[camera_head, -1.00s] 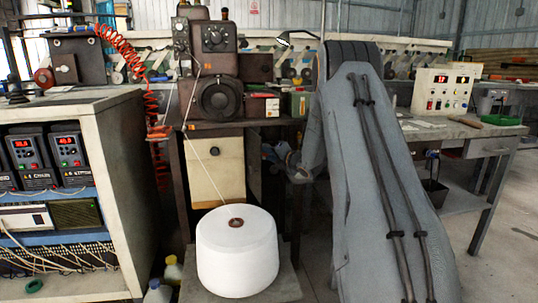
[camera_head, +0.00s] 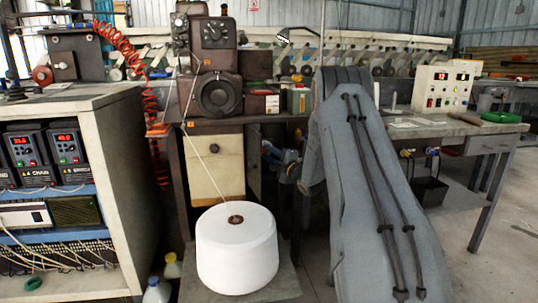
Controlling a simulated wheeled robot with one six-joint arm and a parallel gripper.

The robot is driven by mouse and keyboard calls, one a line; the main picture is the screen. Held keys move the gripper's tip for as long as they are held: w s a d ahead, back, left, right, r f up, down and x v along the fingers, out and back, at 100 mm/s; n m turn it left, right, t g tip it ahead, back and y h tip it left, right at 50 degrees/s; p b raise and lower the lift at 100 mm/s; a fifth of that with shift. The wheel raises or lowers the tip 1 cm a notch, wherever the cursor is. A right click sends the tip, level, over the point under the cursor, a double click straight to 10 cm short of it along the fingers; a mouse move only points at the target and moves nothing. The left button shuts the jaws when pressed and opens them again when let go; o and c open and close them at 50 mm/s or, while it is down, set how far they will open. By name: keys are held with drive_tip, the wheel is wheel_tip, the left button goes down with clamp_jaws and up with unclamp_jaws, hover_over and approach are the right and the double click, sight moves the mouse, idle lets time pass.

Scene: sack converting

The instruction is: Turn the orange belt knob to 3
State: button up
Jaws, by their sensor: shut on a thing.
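I cannot make out an orange belt knob in this view. A dark machine head (camera_head: 207,60) with dials on its face stands on the bench at centre left. A cream control box (camera_head: 441,88) with red displays and small coloured buttons stands on the right-hand bench. Drive units with red displays (camera_head: 66,146) sit in the cabinet at the left edge, with small controls too small to read. My large grey arm link rises at centre right and covers part of the bench. My gripper is not visible; the arm hides whatever lies behind it.
A white thread cone (camera_head: 237,262) stands on the floor-level plate in front, its thread running up to the machine head. A cream-topped cabinet (camera_head: 125,190) bounds the left. Floor is open at far right.

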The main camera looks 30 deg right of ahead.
idle(0.5)
drive_tip(key=o, duration=1.1)
drive_tip(key=shift+d, duration=0.1)
drive_tip(key=shift+c, duration=0.2)
drive_tip(key=s+d+f+p, duration=0.1)
drive_tip(key=s, duration=0.6)
drive_tip(key=shift+s, duration=0.35)
